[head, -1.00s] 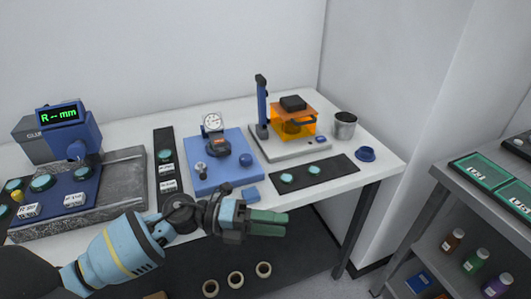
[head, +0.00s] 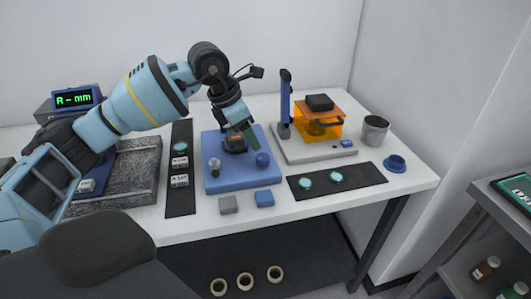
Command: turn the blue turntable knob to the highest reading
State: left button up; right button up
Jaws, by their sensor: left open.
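The dark turntable (head: 234,146) with an orange mark sits on the plate, partly behind the gripper. The dial gauge above it is hidden by my left arm. My right gripper is not in view.
An orange-shielded device (head: 320,121) with a blue column (head: 286,98) stands to the right, near a metal cup (head: 375,130) and a blue dish (head: 396,163). A display (head: 73,98) shows at left.

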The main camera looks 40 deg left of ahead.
aim_at(262, 156)
pick_arm(q)
jog(key=shift+x, duration=3.9)
jog(key=c, duration=1)
jog(key=shift+o, duration=0.2)
